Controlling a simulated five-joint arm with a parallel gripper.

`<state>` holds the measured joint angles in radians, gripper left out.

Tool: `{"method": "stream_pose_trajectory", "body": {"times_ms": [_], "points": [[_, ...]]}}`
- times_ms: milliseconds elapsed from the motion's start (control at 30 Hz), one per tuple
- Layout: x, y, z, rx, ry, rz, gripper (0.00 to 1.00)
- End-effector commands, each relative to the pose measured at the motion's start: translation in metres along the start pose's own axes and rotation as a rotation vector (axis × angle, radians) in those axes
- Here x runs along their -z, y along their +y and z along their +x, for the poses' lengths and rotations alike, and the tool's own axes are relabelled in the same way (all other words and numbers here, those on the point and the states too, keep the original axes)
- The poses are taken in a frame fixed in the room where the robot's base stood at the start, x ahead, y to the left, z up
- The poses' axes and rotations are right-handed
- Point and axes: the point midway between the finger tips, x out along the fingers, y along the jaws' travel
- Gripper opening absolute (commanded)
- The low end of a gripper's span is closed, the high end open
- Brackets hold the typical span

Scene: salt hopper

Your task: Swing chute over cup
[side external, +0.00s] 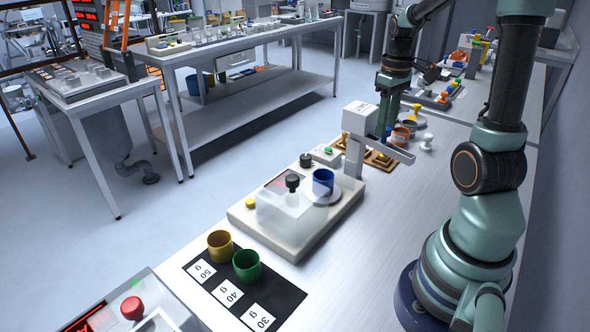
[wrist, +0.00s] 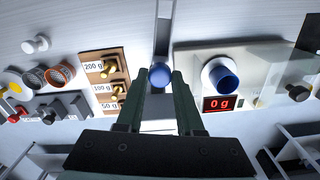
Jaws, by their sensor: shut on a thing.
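The white hopper (side external: 360,118) stands on a grey post behind the balance. Its grey chute (side external: 390,151) points right, away from the cup; in the wrist view the chute (wrist: 163,30) runs up to the top edge. My gripper (wrist: 161,80) is shut on a blue ball knob (wrist: 160,74) at the chute's near end. In the side view my gripper (side external: 387,130) is partly hidden beside the hopper. The blue cup (side external: 323,181) stands upright on the balance pan; the wrist view shows the cup (wrist: 224,80) right of my gripper. The balance display (wrist: 217,104) reads 0 g.
A clear cover (side external: 290,213) with a black knob sits on the balance (side external: 245,222). Yellow (side external: 220,246) and green (side external: 246,265) cups stand on the black mat (side external: 209,292). A wooden weight block (wrist: 118,62) lies left of my gripper, with small jars (wrist: 62,72) beyond.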

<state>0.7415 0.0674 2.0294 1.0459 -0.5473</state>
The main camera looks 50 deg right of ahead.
Motion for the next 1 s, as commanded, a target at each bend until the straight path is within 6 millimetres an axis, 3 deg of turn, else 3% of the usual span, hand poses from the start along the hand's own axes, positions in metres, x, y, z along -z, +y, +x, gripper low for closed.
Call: {"method": "stream_pose_trajectory", "body": {"times_ms": [567,1000], "points": [[0.001,-0.001,-0.002,-0.002,0.004,0.025,0.00],[0.005,-0.024,-0.002,-0.002,0.006,0.305,0.00]]}}
